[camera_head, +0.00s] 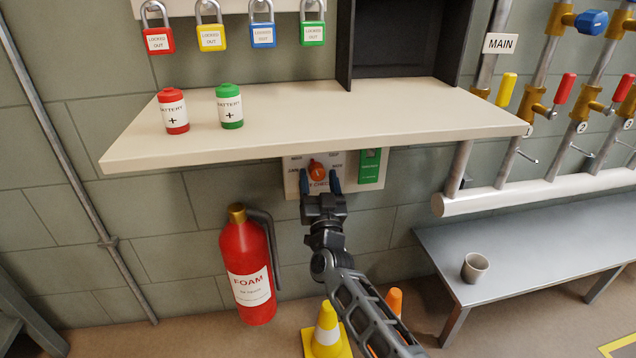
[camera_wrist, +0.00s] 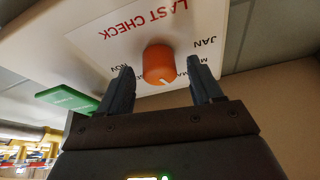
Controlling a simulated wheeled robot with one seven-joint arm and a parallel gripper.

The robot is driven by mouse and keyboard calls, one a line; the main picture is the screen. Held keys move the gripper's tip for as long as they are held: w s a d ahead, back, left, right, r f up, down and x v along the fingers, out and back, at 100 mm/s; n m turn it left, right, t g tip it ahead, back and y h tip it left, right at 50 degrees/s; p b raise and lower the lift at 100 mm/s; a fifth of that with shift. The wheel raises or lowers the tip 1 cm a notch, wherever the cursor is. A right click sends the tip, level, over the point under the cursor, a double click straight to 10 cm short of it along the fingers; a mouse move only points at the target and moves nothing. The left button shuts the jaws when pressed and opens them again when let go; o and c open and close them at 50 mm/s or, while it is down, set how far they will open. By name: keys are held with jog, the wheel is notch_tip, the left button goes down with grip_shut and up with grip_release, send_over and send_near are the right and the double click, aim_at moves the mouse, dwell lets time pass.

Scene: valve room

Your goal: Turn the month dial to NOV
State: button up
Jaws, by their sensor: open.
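The orange month dial (camera_head: 317,170) sits on a white panel (camera_head: 290,188) under the shelf. In the wrist view the dial (camera_wrist: 158,64) shows large, with a white pointer mark on its lower side there, towards the fingers. The panel, upside down in that view, reads LAST CHECK, with JAN at right and NOV at lower left. The mark does not point at NOV; which month it points at is unclear. My gripper (camera_head: 320,182) is open, with one finger on each side of the dial. In the wrist view my gripper (camera_wrist: 160,76) shows gaps beside the dial.
A green box (camera_head: 371,168) is right of the panel. The shelf (camera_head: 300,125) overhangs the dial and carries two batteries. A red foam extinguisher (camera_head: 248,270) stands at lower left, cones (camera_head: 326,335) below. Pipes with valves and a bench (camera_head: 540,250) are at right.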

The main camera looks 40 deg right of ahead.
jog(key=shift+w+d, duration=0.1)
jog(key=shift+w, duration=0.05)
jog(key=c, duration=1.1)
